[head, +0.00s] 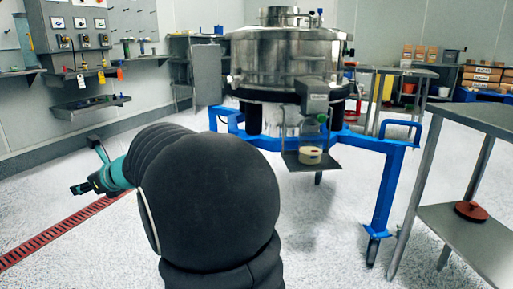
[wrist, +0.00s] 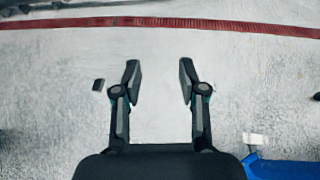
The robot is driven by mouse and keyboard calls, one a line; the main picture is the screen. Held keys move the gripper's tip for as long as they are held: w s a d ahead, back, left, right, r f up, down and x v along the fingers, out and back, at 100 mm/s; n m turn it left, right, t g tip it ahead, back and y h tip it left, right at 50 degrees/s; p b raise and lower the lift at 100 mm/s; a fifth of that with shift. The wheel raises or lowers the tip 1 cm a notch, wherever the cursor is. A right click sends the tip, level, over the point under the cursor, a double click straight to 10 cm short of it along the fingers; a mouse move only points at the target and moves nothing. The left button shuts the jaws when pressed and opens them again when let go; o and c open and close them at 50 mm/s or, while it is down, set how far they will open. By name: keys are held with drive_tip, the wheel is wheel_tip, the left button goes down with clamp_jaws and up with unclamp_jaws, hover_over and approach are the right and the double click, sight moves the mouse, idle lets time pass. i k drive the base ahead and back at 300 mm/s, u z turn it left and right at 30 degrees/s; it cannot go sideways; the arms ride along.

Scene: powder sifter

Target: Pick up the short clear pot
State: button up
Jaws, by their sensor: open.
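My gripper (wrist: 160,76) is open and empty in the wrist view, with bare floor between its fingers. In the head view my gripper (head: 80,188) is at the left, in the air over the floor near the red drain strip. I cannot clearly pick out a short clear pot. A small, short, pale round container (head: 310,155) sits on the little tray (head: 293,164) hanging at the front of the sifter (head: 285,60), well to the right of my gripper. It is too small to tell whether it is clear.
A blue frame (head: 391,190) carries the sifter. At right, a steel table (head: 480,117) has a dark red round object (head: 471,211) on its lower shelf. Wall shelves (head: 90,106) with small items are at left. A red drain strip (wrist: 160,22) crosses the open floor.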

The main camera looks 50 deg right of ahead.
sight(310, 146)
drive_tip(key=i, duration=3.35)
drive_tip(key=z, duration=4.25)
drive_tip(key=i, duration=0.5)
drive_tip(key=z, duration=0.15)
